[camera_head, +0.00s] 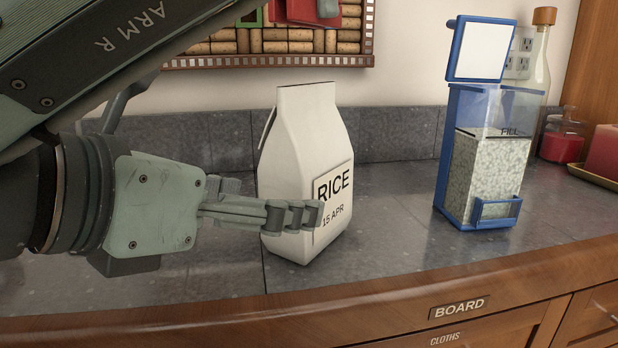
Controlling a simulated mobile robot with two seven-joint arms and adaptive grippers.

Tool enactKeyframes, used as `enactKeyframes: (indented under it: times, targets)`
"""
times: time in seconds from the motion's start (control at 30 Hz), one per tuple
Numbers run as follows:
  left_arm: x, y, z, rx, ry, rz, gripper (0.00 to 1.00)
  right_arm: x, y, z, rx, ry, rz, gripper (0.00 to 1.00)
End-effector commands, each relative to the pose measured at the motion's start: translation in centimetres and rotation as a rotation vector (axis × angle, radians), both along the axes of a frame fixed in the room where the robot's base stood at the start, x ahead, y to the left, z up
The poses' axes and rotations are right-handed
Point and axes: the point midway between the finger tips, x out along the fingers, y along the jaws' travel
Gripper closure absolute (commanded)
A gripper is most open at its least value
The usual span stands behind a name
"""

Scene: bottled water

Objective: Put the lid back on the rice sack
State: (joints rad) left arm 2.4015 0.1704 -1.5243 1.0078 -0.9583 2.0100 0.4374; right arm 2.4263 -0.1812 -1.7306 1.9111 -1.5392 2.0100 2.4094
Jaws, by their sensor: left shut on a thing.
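The white rice sack (300,130), marked "RICE" and "15 APR", stands on the grey counter with its top narrowed to a flat edge. A thin flap shows along its upper left side. My left gripper (300,214) comes in from the left and is shut on the sack at its lower half. One finger lies across the sack's front, over part of the label; the other is mostly hidden behind the sack. No separate sack lid shows. A clear dispenser (487,170) with a blue frame stands at the right, filled with pale grains; its blue-rimmed lid (480,50) is raised. My right gripper is not in view.
A corked bottle (542,60), a red jar (562,145) and a red block (604,152) on a tray stand at the far right. The counter (390,220) between sack and dispenser is clear. A wooden front edge (330,318) with drawers runs below.

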Motion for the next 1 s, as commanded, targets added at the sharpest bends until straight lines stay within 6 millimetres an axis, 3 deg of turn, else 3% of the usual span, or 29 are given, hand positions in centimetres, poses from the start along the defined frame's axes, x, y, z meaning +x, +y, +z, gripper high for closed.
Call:
enactKeyframes:
  times: [0.5, 1.0]
  targets:
    - [0.0, 0.0, 0.0, 0.0, 0.0, 0.0, 0.94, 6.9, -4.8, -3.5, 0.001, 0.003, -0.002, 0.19]
    - [0.0, 0.0, 0.0, 0.0, 0.0, 0.0, 0.94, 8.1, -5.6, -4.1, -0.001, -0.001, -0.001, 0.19]
